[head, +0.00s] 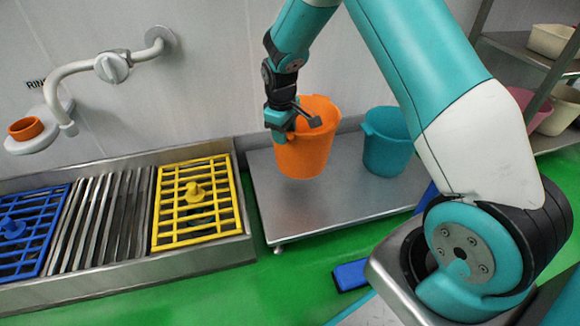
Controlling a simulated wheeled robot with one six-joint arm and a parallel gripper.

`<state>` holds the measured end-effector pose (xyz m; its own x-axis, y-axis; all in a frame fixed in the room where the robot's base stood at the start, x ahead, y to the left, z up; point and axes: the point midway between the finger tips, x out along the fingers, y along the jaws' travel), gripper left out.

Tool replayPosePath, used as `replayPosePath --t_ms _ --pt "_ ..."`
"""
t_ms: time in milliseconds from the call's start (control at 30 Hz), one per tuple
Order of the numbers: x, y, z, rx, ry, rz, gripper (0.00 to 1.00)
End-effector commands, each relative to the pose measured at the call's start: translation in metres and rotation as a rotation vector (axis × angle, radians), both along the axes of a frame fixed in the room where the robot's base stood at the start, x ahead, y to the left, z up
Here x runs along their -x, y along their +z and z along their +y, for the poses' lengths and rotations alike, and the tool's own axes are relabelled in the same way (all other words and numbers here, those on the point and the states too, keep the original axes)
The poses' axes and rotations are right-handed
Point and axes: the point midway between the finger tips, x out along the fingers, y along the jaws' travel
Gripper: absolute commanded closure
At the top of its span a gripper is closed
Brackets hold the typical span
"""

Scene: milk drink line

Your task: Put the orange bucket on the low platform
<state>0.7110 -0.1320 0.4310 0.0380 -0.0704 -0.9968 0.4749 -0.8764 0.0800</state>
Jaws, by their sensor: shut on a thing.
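The orange bucket (305,150) is upright at the low platform, a flat steel slab (300,212). My gripper (295,125) is shut on the bucket's upper left side at the rim. The bucket's base appears over the platform's back left part. I cannot tell whether it touches the surface or hangs just above it. The far fingertip is partly hidden by the bucket and the gripper's body.
A teal bucket (388,142) stands on the platform's right side, partly behind my arm. A steel trough with a yellow grid (197,205) and a blue grid (30,230) lies left. A blue block (350,275) is on the green floor. The platform's front is clear.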

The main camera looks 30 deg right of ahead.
Motion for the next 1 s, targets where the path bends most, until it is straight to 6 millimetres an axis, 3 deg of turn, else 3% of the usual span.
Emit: replayPosePath --t_ms 33,100,367,633,900,933,1000 --pt "0.0 -0.018 0.0 0.0 -0.001 0.001 1.0" --pt "-0.001 -0.029 0.0 0.0 -0.001 -0.001 1.0" --pt "-0.001 -0.047 0.0 0.0 0.0 -0.002 1.0" --pt "0.0 -0.094 0.0 0.0 0.0 0.0 1.0" --pt "0.0 -0.097 0.0 -0.001 0.0 -0.002 1.0" --pt "0.0 -0.097 0.0 -0.001 0.001 0.001 0.55" --pt "0.0 -0.097 0.0 -0.001 0.001 0.001 0.39"
